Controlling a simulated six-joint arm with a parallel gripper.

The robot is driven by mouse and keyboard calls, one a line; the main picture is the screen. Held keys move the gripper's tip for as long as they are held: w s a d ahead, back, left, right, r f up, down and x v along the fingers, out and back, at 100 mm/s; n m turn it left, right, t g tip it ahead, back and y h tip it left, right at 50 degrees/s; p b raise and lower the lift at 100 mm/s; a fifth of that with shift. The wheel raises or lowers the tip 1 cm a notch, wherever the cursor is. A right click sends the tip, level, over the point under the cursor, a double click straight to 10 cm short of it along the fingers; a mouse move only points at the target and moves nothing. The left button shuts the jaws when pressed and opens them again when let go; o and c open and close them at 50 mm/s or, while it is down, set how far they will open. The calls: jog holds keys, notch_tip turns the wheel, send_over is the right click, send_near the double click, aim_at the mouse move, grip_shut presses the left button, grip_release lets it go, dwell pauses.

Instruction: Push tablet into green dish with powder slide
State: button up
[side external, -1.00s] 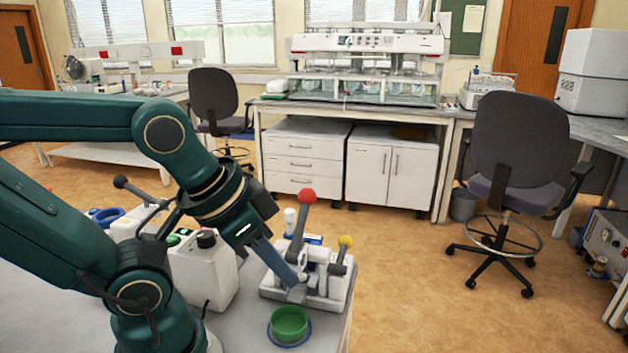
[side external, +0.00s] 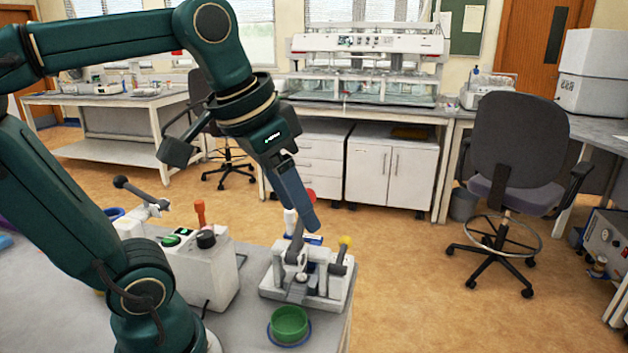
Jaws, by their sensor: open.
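The green dish (side external: 289,323) sits on a blue ring at the front edge of the bench. Just behind it stands the small white tablet press (side external: 278,281), with a yellow-knobbed lever (side external: 345,242) on its right. A red-knobbed lever is mostly hidden behind my fingers. My gripper (side external: 308,222) is open, pointing down above the press, apart from the dish. The fingers overlap in this view, and I see nothing held. A small pale spot shows at the front of the press, but I cannot tell whether it is the tablet. I cannot make out the powder slide clearly.
A white control box (side external: 204,275) with a green button and dark knob stands left of the press. An orange-handled tool (side external: 200,213) stands behind it. The bench ends just right of the press and dish. A chair (side external: 519,140) stands on the floor at right.

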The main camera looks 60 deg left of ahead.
jog(key=w+a+g, duration=0.1)
jog(key=w+a, duration=0.1)
jog(key=a, duration=0.1)
jog(key=w+a+r, duration=0.1)
jog(key=w+a, duration=0.1)
jog(key=a, duration=0.1)
jog(key=w+a+n+g, duration=0.1)
jog(key=w+a, duration=0.2)
jog(key=shift+w+a+r+g, duration=0.1)
jog(key=shift+a+r+g, duration=0.2)
jog(key=w+a+f+g, duration=0.15)
jog(key=a+f, duration=0.25)
jog(key=a, duration=0.7)
jog(key=shift+n+g+h, duration=0.25)
jog(key=shift+n+h, duration=0.05)
jog(key=shift+n, duration=0.1)
jog(key=shift+s+f, duration=0.1)
jog(key=shift+f, duration=5.3)
grip_shut()
